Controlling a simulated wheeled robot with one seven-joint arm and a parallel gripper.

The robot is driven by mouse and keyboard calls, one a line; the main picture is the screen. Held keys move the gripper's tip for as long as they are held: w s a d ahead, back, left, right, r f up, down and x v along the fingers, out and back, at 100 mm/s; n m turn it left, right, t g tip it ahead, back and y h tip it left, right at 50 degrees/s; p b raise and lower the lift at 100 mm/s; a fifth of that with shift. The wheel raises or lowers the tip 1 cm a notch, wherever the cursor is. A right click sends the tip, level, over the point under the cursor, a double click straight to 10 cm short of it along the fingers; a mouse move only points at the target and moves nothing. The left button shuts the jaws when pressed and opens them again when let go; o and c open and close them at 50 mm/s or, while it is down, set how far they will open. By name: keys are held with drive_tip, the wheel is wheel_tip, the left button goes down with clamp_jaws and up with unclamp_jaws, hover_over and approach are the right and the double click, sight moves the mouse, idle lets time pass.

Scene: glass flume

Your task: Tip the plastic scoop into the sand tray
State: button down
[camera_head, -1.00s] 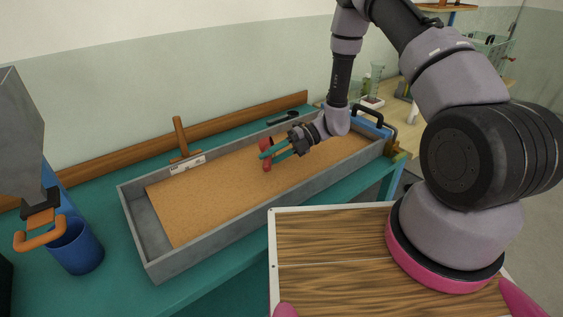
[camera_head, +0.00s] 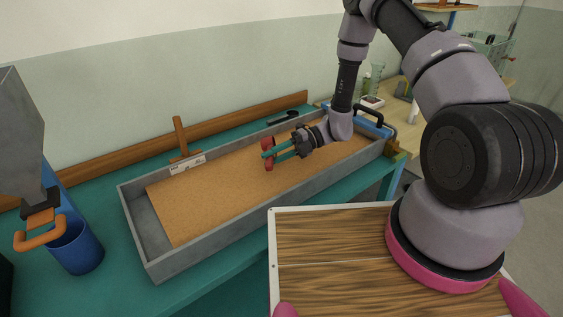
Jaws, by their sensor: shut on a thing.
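The sand tray (camera_head: 205,244) is a long grey trough on the teal bench, with a flat bed of tan sand inside. My gripper (camera_head: 274,152) reaches in from the right and hangs over the sand near the middle of the tray. Its teal fingers are shut on the red plastic scoop (camera_head: 268,162). The scoop is partly hidden behind the fingers and looks tilted on its side. I cannot tell whether any sand is in it or whether it touches the bed.
A wooden tool (camera_head: 180,137) and a white label (camera_head: 187,164) are at the tray's back wall. A black-handled tool (camera_head: 283,117) lies behind the tray. A blue bin (camera_head: 75,247) stands at the left. A blue case (camera_head: 372,122) sits by the right end.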

drive_tip(key=shift+d+y, duration=0.45)
drive_tip(key=shift+y, duration=0.05)
idle(0.3)
wheel_tip(320, 180, up, 7)
drive_tip(key=n+g+y, duration=0.1)
drive_tip(key=y, duration=0.2)
drive_tip(key=shift+d+n+g, duration=0.3)
drive_tip(key=shift+d+n, duration=0.1)
drive_tip(key=shift+d, duration=0.05)
idle(2.1)
